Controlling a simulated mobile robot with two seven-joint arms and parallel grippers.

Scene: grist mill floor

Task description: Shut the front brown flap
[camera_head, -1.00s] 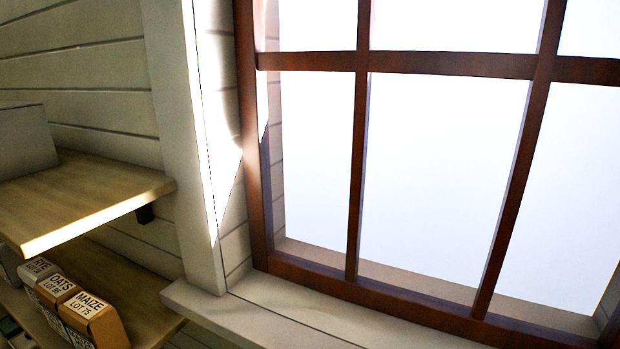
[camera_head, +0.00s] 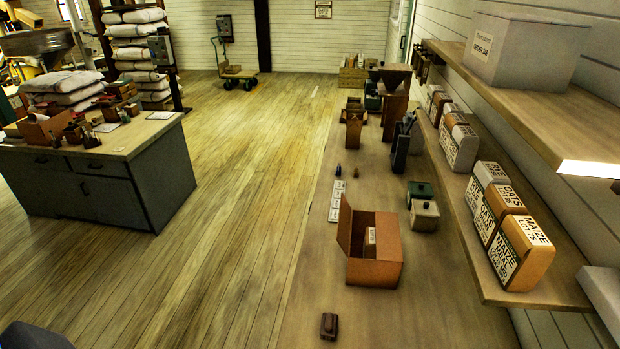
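A brown cardboard box (camera_head: 374,272) stands open on the long wooden counter, right of the picture's middle. One brown flap (camera_head: 344,226) stands up along its left side. A small labelled carton (camera_head: 370,238) shows inside the box. Another open brown box (camera_head: 45,130) sits on the grey cabinet at the left, among small items; its flaps are too small to tell apart. Neither of my grippers shows in the view.
Shelves with labelled packets (camera_head: 518,252) overhang on the right. The plank floor (camera_head: 235,170) is clear between counter and grey cabinet (camera_head: 110,190).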

